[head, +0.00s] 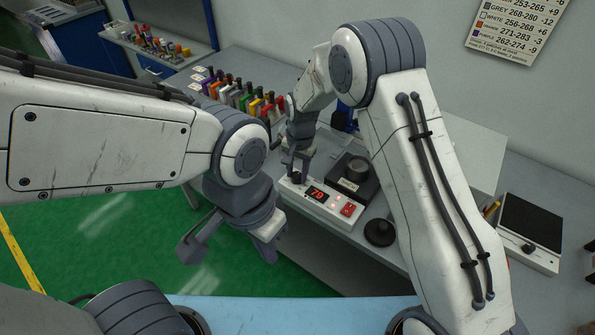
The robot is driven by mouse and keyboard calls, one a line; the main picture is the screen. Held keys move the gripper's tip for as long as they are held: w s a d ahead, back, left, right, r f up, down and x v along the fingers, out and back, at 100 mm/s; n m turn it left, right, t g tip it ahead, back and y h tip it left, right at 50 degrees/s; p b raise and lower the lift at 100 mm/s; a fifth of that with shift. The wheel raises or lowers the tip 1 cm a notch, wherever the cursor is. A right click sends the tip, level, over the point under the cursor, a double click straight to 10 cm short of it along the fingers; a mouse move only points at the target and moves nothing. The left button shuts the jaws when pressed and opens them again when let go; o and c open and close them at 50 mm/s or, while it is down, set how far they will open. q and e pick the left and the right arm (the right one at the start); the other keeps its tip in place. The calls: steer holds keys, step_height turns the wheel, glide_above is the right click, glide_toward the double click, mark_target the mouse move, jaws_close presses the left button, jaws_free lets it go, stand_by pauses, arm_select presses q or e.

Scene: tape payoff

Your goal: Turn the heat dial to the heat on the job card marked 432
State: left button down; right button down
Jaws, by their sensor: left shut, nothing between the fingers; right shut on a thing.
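The white heat control box (328,205) stands on the grey bench. Its red display (317,194) appears to read 79, and a red switch (348,210) sits at its right end. The heat dial (297,178) is at the box's left end, mostly hidden by my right gripper (296,171). My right gripper reaches down from above and is shut on the dial. My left gripper (228,252) is shut and empty, low in front of the bench over the green floor. I cannot make out a job card marked 432.
A wall chart (518,25) lists colours with number ranges and offsets. A rack of coloured handles (240,95) stands behind the grippers. A black-topped scale (530,225) is at right.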

mark_target(299, 176)
steer(key=shift+m, duration=0.5)
steer(key=shift+c, duration=2.3)
jaws_free()
step_height(299, 176, up, 10)
steer(key=b, duration=0.2)
steer(key=shift+s+d+r, duration=0.2)
steer(key=shift+d+r, duration=0.05)
